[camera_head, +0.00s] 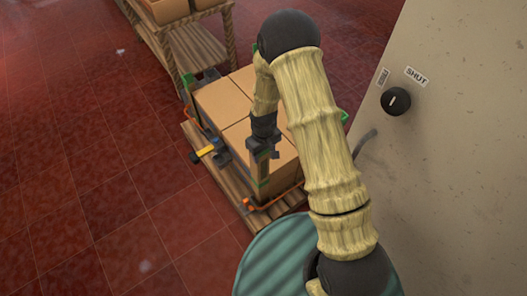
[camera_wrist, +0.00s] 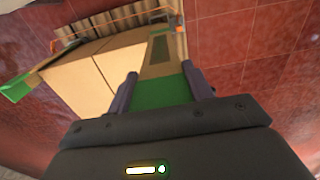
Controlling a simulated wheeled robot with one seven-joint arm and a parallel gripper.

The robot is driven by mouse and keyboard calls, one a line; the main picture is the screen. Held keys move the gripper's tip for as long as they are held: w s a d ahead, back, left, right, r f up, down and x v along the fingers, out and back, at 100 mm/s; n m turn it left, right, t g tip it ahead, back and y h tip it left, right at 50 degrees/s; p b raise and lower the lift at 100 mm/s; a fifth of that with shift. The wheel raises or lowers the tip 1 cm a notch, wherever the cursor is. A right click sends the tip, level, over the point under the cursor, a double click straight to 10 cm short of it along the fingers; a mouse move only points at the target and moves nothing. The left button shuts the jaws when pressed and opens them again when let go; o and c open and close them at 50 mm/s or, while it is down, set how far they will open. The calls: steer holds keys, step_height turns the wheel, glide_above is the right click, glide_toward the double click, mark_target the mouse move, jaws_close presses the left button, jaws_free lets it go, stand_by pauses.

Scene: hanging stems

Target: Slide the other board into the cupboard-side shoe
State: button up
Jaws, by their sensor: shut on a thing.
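My gripper (camera_head: 262,147) is shut on a narrow board at the near side of the stacked cartons (camera_head: 222,103). In the wrist view the board (camera_wrist: 163,62) runs away from between my fingers (camera_wrist: 158,90). It is tan with a green end (camera_wrist: 158,93), beside the cartons (camera_wrist: 85,72). The grey cupboard (camera_head: 455,120) stands at the right, with a black knob. A green piece (camera_head: 345,117) shows at the cartons' cupboard-side edge. An orange fitting (camera_head: 258,204) is at the pallet's near end. I cannot tell which fitting is the cupboard-side shoe; my arm hides part of that side.
The cartons stand on a wooden pallet (camera_head: 222,182). A yellow-handled fitting (camera_head: 204,152) sits at its left edge. A wooden table (camera_head: 180,45) with cartons stands behind. A ribbed teal drum (camera_head: 272,265) is in front. Red tiled floor (camera_head: 90,150) is clear at left.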

steer(key=b, duration=0.9)
glide_above(264, 176)
steer(key=shift+w+f, duration=0.1)
steer(key=shift+f, duration=5.55)
steer(key=shift+f+b, duration=1.35)
steer(key=shift+f, duration=1.3)
steer(key=shift+f+b, duration=0.3)
steer(key=shift+f, duration=0.25)
steer(key=o, duration=1.1)
steer(key=shift+c, duration=0.2)
step_height(264, 176, up, 17)
steer(key=p, duration=0.3)
steer(key=shift+r+p, duration=0.2)
steer(key=shift+p, duration=0.2)
